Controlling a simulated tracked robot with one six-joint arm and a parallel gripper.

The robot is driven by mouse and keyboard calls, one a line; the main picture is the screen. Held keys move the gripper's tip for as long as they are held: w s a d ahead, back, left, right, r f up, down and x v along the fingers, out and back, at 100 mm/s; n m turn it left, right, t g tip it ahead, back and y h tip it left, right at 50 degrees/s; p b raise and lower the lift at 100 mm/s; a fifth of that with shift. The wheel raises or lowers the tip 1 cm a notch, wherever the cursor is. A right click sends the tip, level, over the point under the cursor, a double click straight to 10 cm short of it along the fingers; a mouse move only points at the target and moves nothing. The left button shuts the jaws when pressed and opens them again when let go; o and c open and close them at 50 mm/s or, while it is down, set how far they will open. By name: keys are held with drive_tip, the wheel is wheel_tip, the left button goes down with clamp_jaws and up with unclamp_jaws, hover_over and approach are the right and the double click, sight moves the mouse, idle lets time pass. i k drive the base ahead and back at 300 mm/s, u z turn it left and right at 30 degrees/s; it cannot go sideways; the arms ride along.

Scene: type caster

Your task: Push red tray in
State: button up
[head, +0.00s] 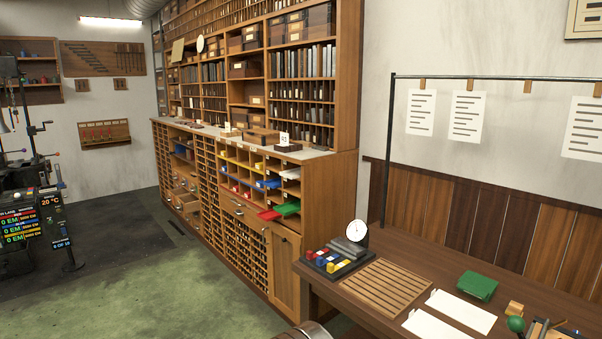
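A red tray (268,214) sticks out of the bottom row of a cubby rack (238,188) built into the long wooden cabinet. A green tray (287,208) sticks out just to its right. Other trays, in red, blue, yellow and white, sit in the rack's compartments. The back of the red tray is hidden inside the rack, so I cannot tell how deep it sits.
A wooden desk (440,262) fills the right front, with a dial scale (355,233), coloured blocks, a slatted board (386,286), white sheets and a green item (477,286). Open green floor (130,285) lies before the cabinet. Several drawers stand open further left. A machine (30,215) stands at far left.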

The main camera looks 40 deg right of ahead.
sight(268, 216)
drive_tip(key=i, duration=1.05)
drive_tip(key=z, duration=1.3)
